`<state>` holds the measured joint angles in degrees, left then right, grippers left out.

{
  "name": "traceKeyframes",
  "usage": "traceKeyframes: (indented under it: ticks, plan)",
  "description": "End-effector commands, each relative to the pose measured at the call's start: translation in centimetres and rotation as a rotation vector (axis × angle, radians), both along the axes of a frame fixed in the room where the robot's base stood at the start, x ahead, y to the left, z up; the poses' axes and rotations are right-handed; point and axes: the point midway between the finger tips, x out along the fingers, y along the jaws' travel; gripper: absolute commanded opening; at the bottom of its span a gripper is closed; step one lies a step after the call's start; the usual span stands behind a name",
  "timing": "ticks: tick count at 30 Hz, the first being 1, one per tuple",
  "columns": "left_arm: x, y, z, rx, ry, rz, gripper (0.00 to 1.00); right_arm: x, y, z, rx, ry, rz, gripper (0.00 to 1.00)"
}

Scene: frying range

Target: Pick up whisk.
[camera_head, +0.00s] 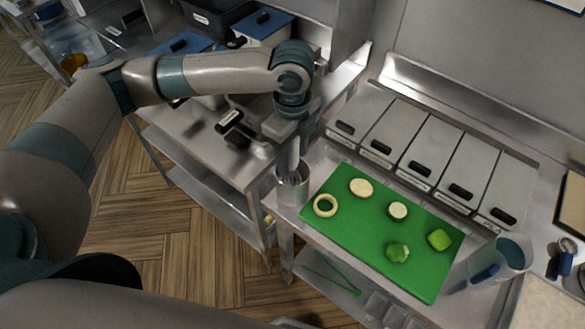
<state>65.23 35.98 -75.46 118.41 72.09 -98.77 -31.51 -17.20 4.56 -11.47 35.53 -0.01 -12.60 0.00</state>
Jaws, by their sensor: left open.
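The whisk (292,175) appears to stand upright in a round metal container (295,203) at the left end of the counter. Only a little of it shows above the rim, and its upper part is hard to tell from my gripper. My left gripper (291,140) points down right above the container, at the whisk's upper end. It is open. The view does not show clearly whether its fingers are around the whisk or touching it. My right gripper is not in view.
A green cutting board (350,226) with several cut vegetable pieces lies right of the container. A row of lidded metal bins (425,150) stands behind it. A clear jug (500,258) stands at right. Another metal counter (205,133) is at left.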

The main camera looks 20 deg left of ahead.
Motion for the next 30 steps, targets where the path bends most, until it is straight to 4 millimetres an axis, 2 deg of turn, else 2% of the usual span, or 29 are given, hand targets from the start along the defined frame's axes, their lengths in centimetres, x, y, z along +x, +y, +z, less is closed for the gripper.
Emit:
traceKeyframes:
  ticks: [5, 7, 11, 23, 30]
  plan:
    - [0.0, 0.0, 0.0, 0.000, 0.000, 0.000, 0.43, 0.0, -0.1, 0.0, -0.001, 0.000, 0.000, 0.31]
    - [0.0, 0.0, 0.0, 0.000, 0.000, 0.000, 0.31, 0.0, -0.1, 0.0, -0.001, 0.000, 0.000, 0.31]
    - [0.0, 0.0, 0.0, 0.000, 0.000, 0.000, 0.00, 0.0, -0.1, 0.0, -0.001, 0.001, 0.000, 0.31]
    - [0.0, 0.0, 0.4, 0.000, -0.001, 0.000, 0.00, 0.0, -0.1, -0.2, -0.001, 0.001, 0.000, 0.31]
    - [0.1, -0.1, 2.8, -0.001, -0.004, 0.000, 0.00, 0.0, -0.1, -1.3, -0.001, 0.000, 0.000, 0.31]
